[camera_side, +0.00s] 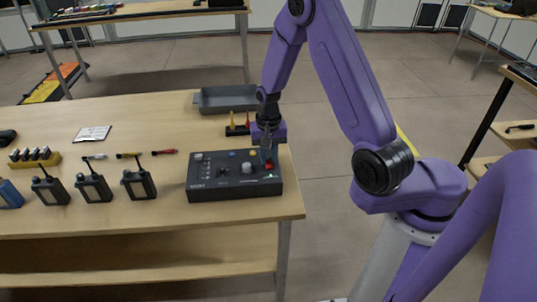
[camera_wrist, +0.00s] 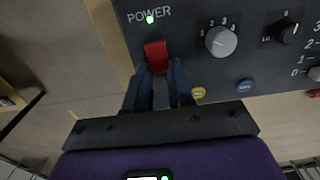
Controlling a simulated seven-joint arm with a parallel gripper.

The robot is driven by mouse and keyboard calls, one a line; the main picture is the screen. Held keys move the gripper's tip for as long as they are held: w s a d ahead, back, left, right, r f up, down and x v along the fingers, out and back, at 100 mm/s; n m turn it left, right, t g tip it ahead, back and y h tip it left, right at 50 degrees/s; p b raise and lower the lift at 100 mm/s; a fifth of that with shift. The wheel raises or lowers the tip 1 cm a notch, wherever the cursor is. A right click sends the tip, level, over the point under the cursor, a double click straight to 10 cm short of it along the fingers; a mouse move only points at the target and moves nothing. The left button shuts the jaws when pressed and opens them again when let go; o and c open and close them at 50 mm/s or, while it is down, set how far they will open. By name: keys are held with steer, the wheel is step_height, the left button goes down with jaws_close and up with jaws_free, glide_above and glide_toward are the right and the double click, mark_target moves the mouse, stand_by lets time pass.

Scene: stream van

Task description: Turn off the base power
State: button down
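The base (camera_side: 235,182) is a dark box with knobs and buttons on its top, near the right end of the wooden table. In the wrist view, its red power switch (camera_wrist: 155,56) sits beside the word POWER and a lit green light (camera_wrist: 150,19). My gripper (camera_wrist: 160,68) has its two dark fingers apart, with an empty gap between them. The fingertips are right at the near edge of the switch; I cannot tell whether they touch it. In the side view, my gripper (camera_side: 268,158) points down over the right part of the base.
Several handheld radios (camera_side: 93,187) stand to the left of the base. A grey tray (camera_side: 226,99) and a small holder with yellow and red items (camera_side: 238,129) are behind it. A grey knob (camera_wrist: 221,41) and yellow (camera_wrist: 198,92) and blue (camera_wrist: 244,85) buttons are near the switch.

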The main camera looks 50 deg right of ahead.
steer(key=shift+s, duration=0.1)
steer(key=shift+h, duration=0.3)
steer(key=shift+s+r+t+h, duration=0.1)
steer(key=shift+t+h, duration=0.3)
steer(key=shift+t, duration=0.2)
steer(key=shift+s+a+t+h, duration=0.1)
steer(key=shift+a+t+h, duration=0.05)
steer(key=shift+t+h, duration=0.25)
steer(key=c, duration=1)
jaws_free()
steer(key=shift+a, duration=0.1)
steer(key=shift+o, duration=0.2)
steer(key=shift+r, duration=0.15)
steer(key=v, duration=1.7)
steer(key=shift+s+r, duration=0.1)
steer(key=shift+r, duration=0.05)
